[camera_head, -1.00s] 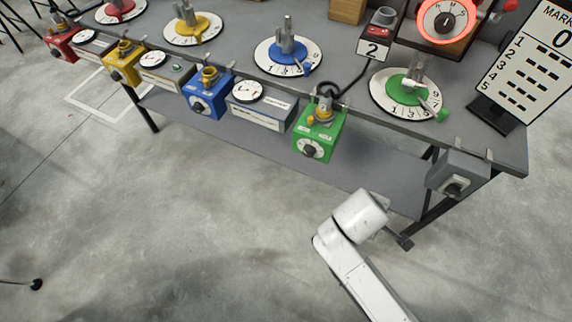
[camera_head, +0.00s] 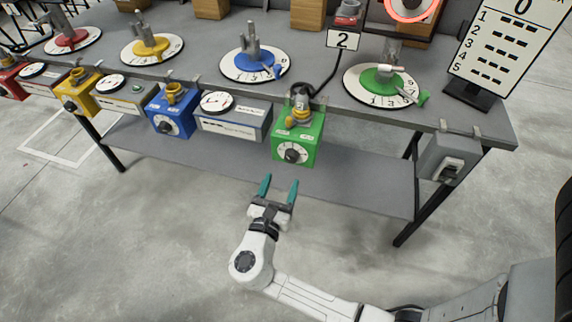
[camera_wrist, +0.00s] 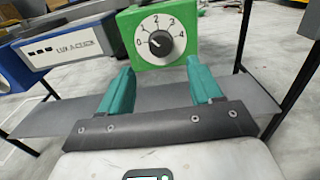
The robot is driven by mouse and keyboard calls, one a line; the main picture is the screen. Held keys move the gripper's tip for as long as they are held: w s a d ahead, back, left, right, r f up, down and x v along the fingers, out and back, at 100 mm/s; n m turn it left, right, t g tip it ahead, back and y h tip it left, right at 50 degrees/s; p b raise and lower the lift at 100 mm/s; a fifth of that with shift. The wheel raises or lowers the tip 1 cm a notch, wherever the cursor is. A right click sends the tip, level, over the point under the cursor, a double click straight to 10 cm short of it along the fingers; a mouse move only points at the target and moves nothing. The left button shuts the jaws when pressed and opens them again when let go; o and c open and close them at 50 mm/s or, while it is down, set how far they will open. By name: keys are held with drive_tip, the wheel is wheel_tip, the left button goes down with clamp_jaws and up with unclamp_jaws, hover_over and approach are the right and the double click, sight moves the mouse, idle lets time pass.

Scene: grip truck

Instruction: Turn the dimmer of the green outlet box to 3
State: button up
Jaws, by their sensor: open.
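The green outlet box (camera_head: 309,135) hangs at the front edge of the bench, with a cable plugged into its top. Its dimmer (camera_head: 292,154) is a black knob on a white dial on the front face. My gripper (camera_head: 279,183) is open and empty, below and in front of the box. In the wrist view its teal fingertips (camera_wrist: 157,74) are apart, below the dial and not touching it.
A blue outlet box (camera_head: 170,125) and a grey meter box (camera_head: 233,124) hang to the left. A grey switch box (camera_head: 447,158) hangs at the right. A lower shelf (camera_head: 350,190) runs under the bench. The floor in front is clear.

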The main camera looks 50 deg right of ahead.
sight(290, 160)
drive_tip(key=x, duration=0.7)
drive_tip(key=shift+d, duration=0.2)
drive_tip(key=shift+f, duration=0.1)
drive_tip(key=c, duration=1)
